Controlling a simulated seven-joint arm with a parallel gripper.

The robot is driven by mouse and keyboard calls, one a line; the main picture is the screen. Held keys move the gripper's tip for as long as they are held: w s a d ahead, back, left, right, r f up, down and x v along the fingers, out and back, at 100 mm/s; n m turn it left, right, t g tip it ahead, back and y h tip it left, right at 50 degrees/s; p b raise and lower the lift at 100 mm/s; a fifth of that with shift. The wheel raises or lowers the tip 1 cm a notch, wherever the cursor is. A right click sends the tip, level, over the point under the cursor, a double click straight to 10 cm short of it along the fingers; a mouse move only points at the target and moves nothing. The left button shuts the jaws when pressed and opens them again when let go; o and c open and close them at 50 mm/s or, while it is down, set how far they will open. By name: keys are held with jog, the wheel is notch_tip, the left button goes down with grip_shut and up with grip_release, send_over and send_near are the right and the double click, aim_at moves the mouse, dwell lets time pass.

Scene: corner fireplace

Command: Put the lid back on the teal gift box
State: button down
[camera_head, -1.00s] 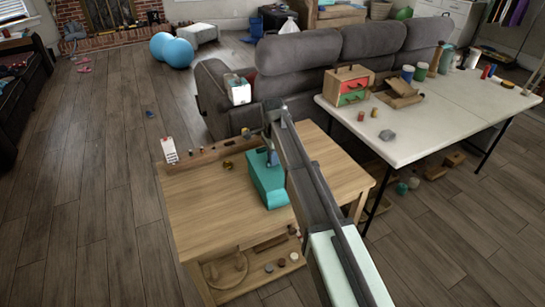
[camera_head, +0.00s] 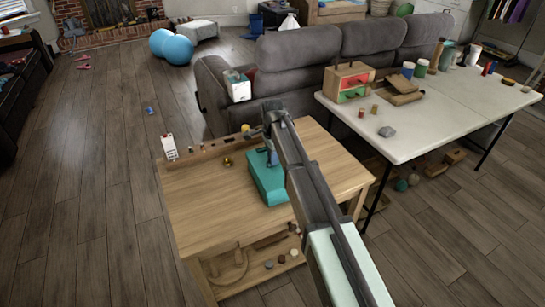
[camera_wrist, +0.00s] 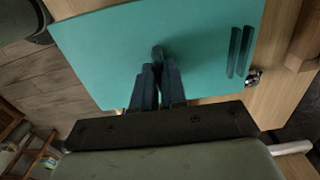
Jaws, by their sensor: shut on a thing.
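The teal gift box (camera_head: 268,186) stands on the wooden table, partly behind my arm in the head view. In the wrist view a flat teal lid (camera_wrist: 110,55) fills most of the upper middle, with two dark narrow strips on its right side. My gripper (camera_wrist: 158,70) is over the lid, its fingers shut on a small dark knob (camera_wrist: 157,53) on the lid. In the head view my gripper (camera_head: 272,158) is at the top of the teal shape. I cannot tell whether the lid touches the box rim; the box walls are hidden in the wrist view.
The wooden table (camera_head: 205,215) is clear left of and in front of the box. A small gold object (camera_head: 228,162) and a white item (camera_head: 169,147) stand toward its back edge. A grey sofa (camera_head: 300,70) is behind, and a white table (camera_head: 450,110) with several items is at right.

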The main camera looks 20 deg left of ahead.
jog(key=shift+f, duration=0.55)
dwell(0.4)
jog(key=c, duration=1.1)
grip_release()
notch_tip(320, 180, up, 14)
jog(key=shift+f, duration=0.1)
